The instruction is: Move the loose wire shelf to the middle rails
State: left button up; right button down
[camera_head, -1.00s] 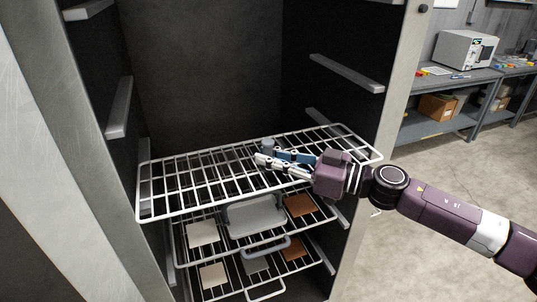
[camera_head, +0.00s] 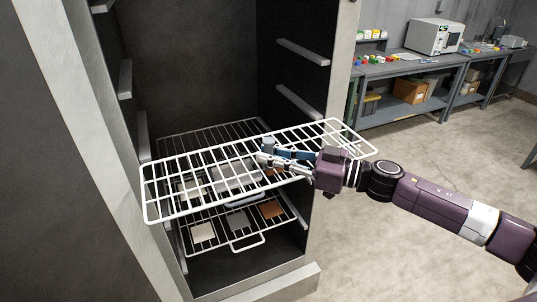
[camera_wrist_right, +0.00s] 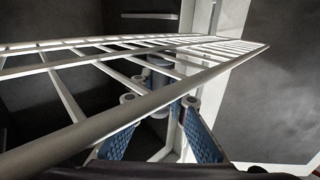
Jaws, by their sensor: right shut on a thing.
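The loose wire shelf (camera_head: 180,184) is white and lies roughly level in front of the open oven cabinet, above the lower shelves. My right gripper (camera_head: 268,155) is shut on its right part in the head view. In the right wrist view the blue-padded fingers (camera_wrist_right: 155,115) sit around the shelf's bars, and the shelf (camera_wrist_right: 100,125) crosses the picture. Side rails show on the cabinet's right wall, an upper rail (camera_head: 303,52) and a lower rail (camera_head: 298,103), and on its left wall, a rail (camera_head: 125,80). My left gripper is not in view.
Below the held shelf, a lower wire shelf (camera_head: 248,243) carries a pale panel (camera_head: 203,232), a grey panel and a brown panel (camera_head: 271,209). The cabinet's right front post (camera_head: 338,70) stands close to the held shelf. A workbench (camera_head: 405,68) stands at the back right, with open floor before it.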

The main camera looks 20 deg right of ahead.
aim_at(279, 176)
jog(key=s, duration=0.2)
jog(key=s+b, duration=0.1)
jog(key=shift+d+f, duration=0.15)
jog(key=shift+f, duration=0.1)
jog(key=shift+s+d, duration=0.15)
jog(key=shift+s, duration=0.4)
jog(key=shift+s+r, duration=0.25)
jog(key=shift+s, duration=0.15)
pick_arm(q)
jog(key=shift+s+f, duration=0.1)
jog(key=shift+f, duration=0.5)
pick_arm(e)
jog(key=shift+w, duration=0.1)
